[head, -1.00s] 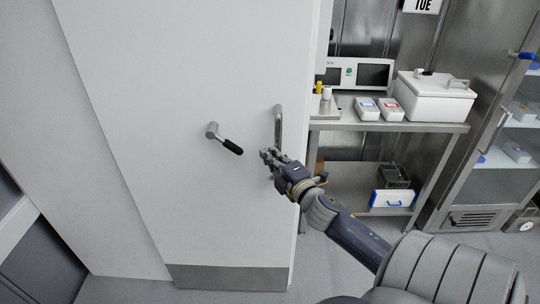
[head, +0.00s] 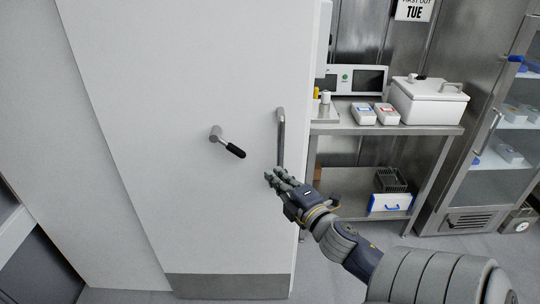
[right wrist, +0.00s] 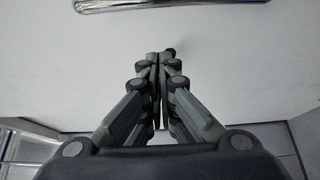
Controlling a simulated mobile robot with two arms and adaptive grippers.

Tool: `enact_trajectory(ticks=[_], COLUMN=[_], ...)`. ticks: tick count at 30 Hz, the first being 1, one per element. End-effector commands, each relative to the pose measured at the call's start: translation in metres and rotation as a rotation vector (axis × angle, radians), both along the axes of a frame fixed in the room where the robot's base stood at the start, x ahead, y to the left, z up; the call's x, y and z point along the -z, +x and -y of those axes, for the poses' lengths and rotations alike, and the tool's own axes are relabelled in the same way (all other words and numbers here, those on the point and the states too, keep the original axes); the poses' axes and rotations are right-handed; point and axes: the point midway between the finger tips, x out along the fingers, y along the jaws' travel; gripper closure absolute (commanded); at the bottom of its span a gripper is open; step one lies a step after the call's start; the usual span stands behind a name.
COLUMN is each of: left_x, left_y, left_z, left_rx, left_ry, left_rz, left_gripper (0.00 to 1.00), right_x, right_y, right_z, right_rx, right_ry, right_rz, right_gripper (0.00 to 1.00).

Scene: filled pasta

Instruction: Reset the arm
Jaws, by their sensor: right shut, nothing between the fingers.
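My right gripper (head: 273,178) is in front of a white door (head: 200,215), below and beside its vertical metal pull handle (head: 281,135). In the right wrist view the fingers of my right gripper (right wrist: 160,58) are together with nothing between them, and part of a metal handle (right wrist: 170,4) shows at the top edge. A lever handle with a black grip (head: 234,150) sticks out of the door to the left of the gripper and is apart from it. My left gripper is out of view.
A steel table (head: 420,130) behind the door's right edge bears a white lidded box (head: 428,105), two small containers and a device with dark screens (head: 367,80). A glass-door cabinet (head: 490,165) stands at the right.

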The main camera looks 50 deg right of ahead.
Motion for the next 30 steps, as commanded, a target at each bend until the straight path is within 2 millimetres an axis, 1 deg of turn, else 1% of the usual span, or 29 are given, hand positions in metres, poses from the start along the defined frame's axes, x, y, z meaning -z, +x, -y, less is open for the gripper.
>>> enact_trajectory(ticks=[3, 7, 12, 14, 16, 17, 20, 21, 23, 24, 25, 26, 27, 28, 29, 30], left_x=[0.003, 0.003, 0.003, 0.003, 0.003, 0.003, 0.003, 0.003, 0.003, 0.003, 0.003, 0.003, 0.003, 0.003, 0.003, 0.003], left_y=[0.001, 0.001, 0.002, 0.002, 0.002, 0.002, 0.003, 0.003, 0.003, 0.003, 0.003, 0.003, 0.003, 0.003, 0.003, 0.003], left_z=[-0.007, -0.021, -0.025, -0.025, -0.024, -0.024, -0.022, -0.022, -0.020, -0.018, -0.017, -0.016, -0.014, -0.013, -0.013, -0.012], left_rx=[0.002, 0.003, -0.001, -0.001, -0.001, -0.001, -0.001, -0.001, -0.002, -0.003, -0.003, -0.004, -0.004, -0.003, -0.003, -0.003], left_ry=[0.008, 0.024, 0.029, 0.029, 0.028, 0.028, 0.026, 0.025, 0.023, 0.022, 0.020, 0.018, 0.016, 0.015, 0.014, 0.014], left_rz=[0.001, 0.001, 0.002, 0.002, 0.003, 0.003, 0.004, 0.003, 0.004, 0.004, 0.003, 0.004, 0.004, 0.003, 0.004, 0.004], left_gripper=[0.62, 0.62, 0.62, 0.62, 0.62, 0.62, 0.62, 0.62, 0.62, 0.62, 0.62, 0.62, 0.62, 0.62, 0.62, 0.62], right_x=[0.001, 0.000, 0.000, 0.004, 0.020, 0.031, 0.087, 0.115, 0.161, 0.192, 0.214, 0.237, 0.266, 0.288, 0.310, 0.338], right_y=[-0.009, -0.012, -0.012, -0.012, -0.012, -0.011, -0.014, -0.016, -0.022, -0.028, -0.033, -0.038, -0.046, -0.053, -0.061, -0.072], right_z=[-0.002, -0.003, -0.003, -0.001, 0.003, 0.005, 0.016, 0.019, 0.021, 0.021, 0.019, 0.017, 0.013, 0.009, 0.004, -0.003], right_rx=[0.001, 0.001, 0.001, 0.004, 0.015, 0.023, 0.060, 0.080, 0.113, 0.135, 0.150, 0.168, 0.190, 0.209, 0.227, 0.252], right_ry=[-0.001, -0.002, -0.001, 0.008, 0.037, 0.057, 0.162, 0.215, 0.301, 0.360, 0.401, 0.444, 0.497, 0.538, 0.579, 0.630], right_rz=[-0.001, 0.000, 0.000, -0.006, -0.027, -0.042, -0.112, -0.146, -0.203, -0.239, -0.267, -0.295, -0.333, -0.359, -0.389, -0.426], right_gripper=[1.00, 1.00, 1.00, 1.00, 1.00, 1.00, 1.00, 1.00, 1.00, 1.00, 1.00, 1.00, 1.00, 1.00, 1.00, 1.00])
